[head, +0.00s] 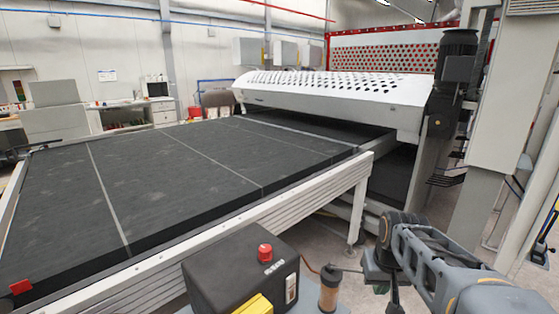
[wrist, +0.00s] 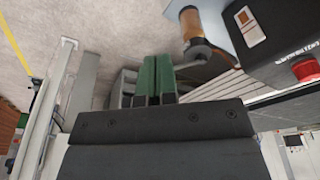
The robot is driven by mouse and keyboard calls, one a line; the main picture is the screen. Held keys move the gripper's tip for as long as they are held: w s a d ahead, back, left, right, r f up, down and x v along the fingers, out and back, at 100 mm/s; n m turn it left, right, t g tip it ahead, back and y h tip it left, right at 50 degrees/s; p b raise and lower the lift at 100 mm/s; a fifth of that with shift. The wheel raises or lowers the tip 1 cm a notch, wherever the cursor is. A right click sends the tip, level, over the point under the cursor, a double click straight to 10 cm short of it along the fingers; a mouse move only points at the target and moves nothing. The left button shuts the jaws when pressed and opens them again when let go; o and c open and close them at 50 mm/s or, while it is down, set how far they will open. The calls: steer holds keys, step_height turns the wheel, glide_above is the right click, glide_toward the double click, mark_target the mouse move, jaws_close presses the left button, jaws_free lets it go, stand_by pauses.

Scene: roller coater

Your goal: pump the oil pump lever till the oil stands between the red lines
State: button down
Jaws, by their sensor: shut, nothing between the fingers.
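A small cylinder (head: 328,292) with amber contents and a grey cap stands beside a black box. It also shows in the wrist view (wrist: 191,28). A thin dark lever (head: 346,269) runs from its top toward my gripper. My gripper (head: 370,266) is shut and empty, at the lever's outer end; I cannot tell whether it touches. In the wrist view its green fingers (wrist: 156,79) are together, hiding part of what lies behind. A small pale-framed window (head: 292,288) on the box also shows in the wrist view (wrist: 246,24). No red lines or clear oil level can be made out.
The black box (head: 225,270) carries a red button (head: 265,252) and a yellow part (head: 253,305). The long dark conveyor bed (head: 200,170) lies behind it, with a pale side rail and leg (head: 357,215). A grey column stands at the right.

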steer(key=s+a+n+t+p, duration=0.1)
steer(key=s+a+p, duration=0.1)
steer(key=s+a, duration=0.5)
steer(key=shift+s+p, duration=0.3)
steer(key=shift+s, duration=0.25)
steer(key=shift+d, duration=0.1)
steer(key=w+d+r+n+g+p, duration=0.2)
steer(key=w+d, duration=0.2)
steer(key=w, duration=0.7)
steer(key=w+d+r+n+g+p, duration=0.15)
steer(key=w+d, duration=0.35)
steer(key=w, duration=0.7)
steer(key=r+n, duration=0.1)
steer(key=w+r+n+g, duration=0.1)
steer(key=r+n, duration=0.1)
steer(key=w+r+n+y, duration=0.1)
steer(key=r+n, duration=0.1)
steer(key=shift+w+d+g+p, duration=0.1)
steer(key=shift+g+p, duration=0.15)
steer(key=shift+p, duration=0.15)
